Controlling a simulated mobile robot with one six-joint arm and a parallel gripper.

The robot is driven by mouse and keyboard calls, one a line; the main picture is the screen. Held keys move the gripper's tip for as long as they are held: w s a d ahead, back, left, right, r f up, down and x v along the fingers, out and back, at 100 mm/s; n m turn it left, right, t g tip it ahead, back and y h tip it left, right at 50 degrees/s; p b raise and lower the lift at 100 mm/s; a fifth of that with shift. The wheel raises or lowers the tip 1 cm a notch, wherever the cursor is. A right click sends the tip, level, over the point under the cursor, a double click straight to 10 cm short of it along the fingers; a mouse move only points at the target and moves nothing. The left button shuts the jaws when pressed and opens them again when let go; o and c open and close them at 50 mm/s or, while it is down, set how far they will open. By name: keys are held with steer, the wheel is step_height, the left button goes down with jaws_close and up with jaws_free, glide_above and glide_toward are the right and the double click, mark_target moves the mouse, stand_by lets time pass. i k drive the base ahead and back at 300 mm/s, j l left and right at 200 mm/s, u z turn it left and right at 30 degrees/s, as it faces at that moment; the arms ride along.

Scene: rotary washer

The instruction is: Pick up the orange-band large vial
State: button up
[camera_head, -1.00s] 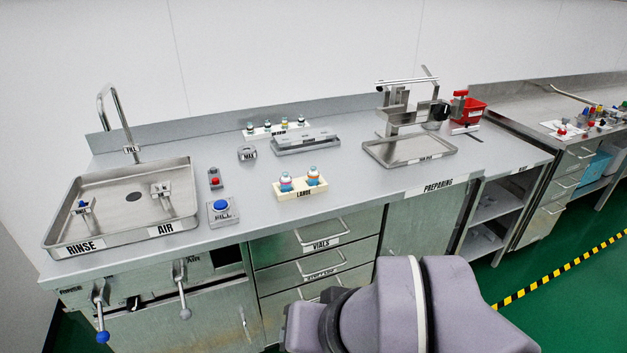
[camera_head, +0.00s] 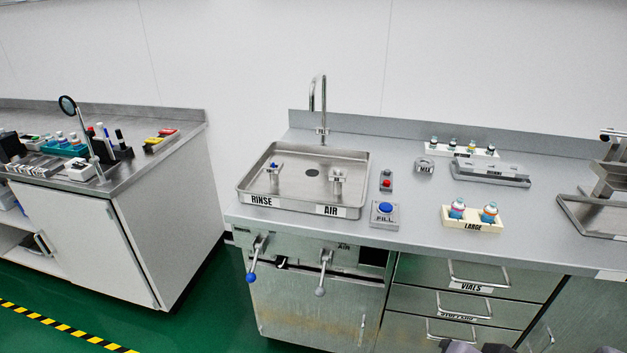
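Two large vials with pale blue-white tops stand side by side in a cream rack labelled LARGE (camera_head: 474,226), on the steel counter at the right. The right vial (camera_head: 489,212) looks like the orange-band one, as its band showed orange in the earlier frame. The band is small and hard to read now. The left vial (camera_head: 457,209) has a reddish band. The lower parts of both are hidden in the rack. My gripper is not in view. Only bits of my arm show at the bottom right edge, well below and in front of the rack.
A sink tray (camera_head: 252,187) with RINSE and AIR stations lies left of the rack, with a FILL button (camera_head: 385,209) between. Behind stand a smaller vial rack (camera_head: 464,148) and a grey holder (camera_head: 490,177). Another cluttered bench (camera_head: 150,185) is at the far left.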

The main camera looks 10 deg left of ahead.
mark_target(489, 213)
steer(key=i+j+z, duration=0.35)
steer(key=i, duration=0.15)
steer(key=i+j+z, duration=0.75)
steer(key=j, duration=0.3)
steer(key=i, duration=0.1)
